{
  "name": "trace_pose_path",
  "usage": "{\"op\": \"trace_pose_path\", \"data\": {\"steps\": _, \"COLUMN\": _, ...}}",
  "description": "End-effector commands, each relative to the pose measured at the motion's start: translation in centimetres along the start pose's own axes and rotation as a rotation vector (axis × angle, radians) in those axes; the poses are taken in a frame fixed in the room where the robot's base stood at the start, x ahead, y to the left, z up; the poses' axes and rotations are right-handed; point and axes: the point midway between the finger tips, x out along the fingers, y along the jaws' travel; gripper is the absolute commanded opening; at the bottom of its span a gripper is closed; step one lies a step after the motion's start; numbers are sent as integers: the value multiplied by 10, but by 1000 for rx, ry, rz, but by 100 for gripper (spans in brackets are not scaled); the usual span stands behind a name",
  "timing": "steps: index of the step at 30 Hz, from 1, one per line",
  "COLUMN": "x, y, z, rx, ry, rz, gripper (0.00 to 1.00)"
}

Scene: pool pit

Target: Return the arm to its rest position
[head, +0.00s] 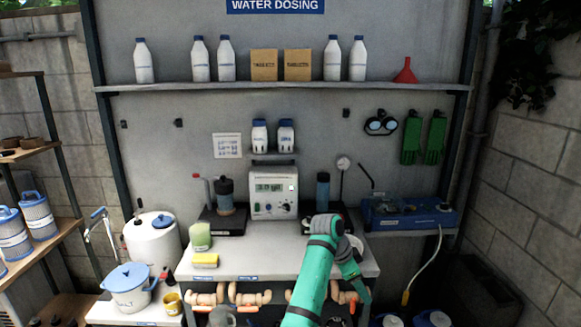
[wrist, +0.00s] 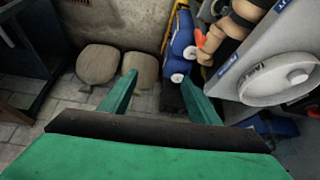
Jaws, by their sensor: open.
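My green arm (head: 313,275) rises from the bottom of the head view, bends above the bench front, and its forearm points down past the bench's right front corner. My gripper (wrist: 160,92) shows in the wrist view with its two green fingers spread apart and nothing between them. It points down toward the floor beside the bench. In the head view the fingers are small and hard to make out.
The bench (head: 265,262) holds a control box (head: 272,192), a green jar (head: 200,237) and a yellow sponge (head: 205,261). A blue unit (head: 410,213) stands right. The wrist view shows sacks (wrist: 98,63), a blue container (wrist: 181,45) and a white round dish (wrist: 277,80) close right.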

Motion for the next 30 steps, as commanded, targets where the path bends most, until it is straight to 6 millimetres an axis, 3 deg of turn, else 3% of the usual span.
{"op": "trace_pose_path", "data": {"steps": 9, "x": 106, "y": 28, "z": 32, "rx": -153, "ry": 121, "rz": -88, "gripper": 56}}
{"op": "trace_pose_path", "data": {"steps": 15, "x": 164, "y": 57, "z": 57, "rx": -271, "ry": 201, "rz": -159, "gripper": 56}}
{"op": "trace_pose_path", "data": {"steps": 21, "x": 207, "y": 91, "z": 86, "rx": -395, "ry": 276, "rz": -236, "gripper": 56}}
{"op": "trace_pose_path", "data": {"steps": 30, "x": 247, "y": 152, "z": 135, "rx": -580, "ry": 372, "rz": -364, "gripper": 56}}
